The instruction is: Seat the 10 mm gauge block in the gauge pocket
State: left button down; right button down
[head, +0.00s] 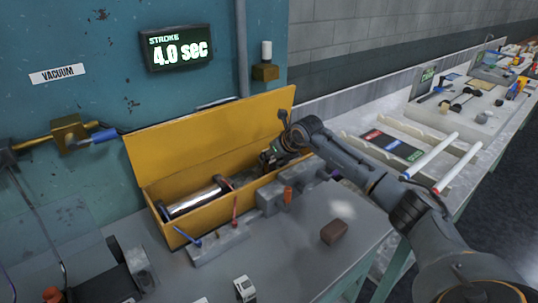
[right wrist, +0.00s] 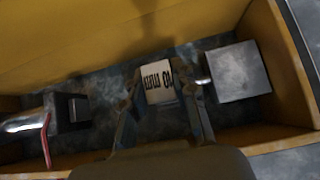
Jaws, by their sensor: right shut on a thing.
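My right gripper (head: 268,158) reaches into the right part of the open yellow box (head: 205,208). In the right wrist view the gripper (right wrist: 160,97) is shut on the 10 mm gauge block (right wrist: 157,84), a pale block whose black label reads upside down. The block is between the fingers, over the dark box floor. A grey metal block (right wrist: 238,72) with a short rod end is close to its right. A dark block (right wrist: 70,109) with a bright rod and a red lever is further left. I cannot make out the gauge pocket. My left gripper is not in view.
A shiny cylinder (head: 195,198) lies in the box's left part. In front are a grey rack (head: 222,243) with blue and red tools, a brown block (head: 334,231) and a small white block (head: 244,288). The raised lid (head: 205,133) stands behind. Bare bench lies at front right.

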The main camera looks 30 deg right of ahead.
jog(key=shift+f+b, duration=0.55)
jog(key=shift+f, duration=0.25)
jog(key=c, duration=1)
grip_release()
jog(key=shift+r, duration=0.1)
jog(key=v, duration=1.2)
jog(key=shift+a, duration=0.1)
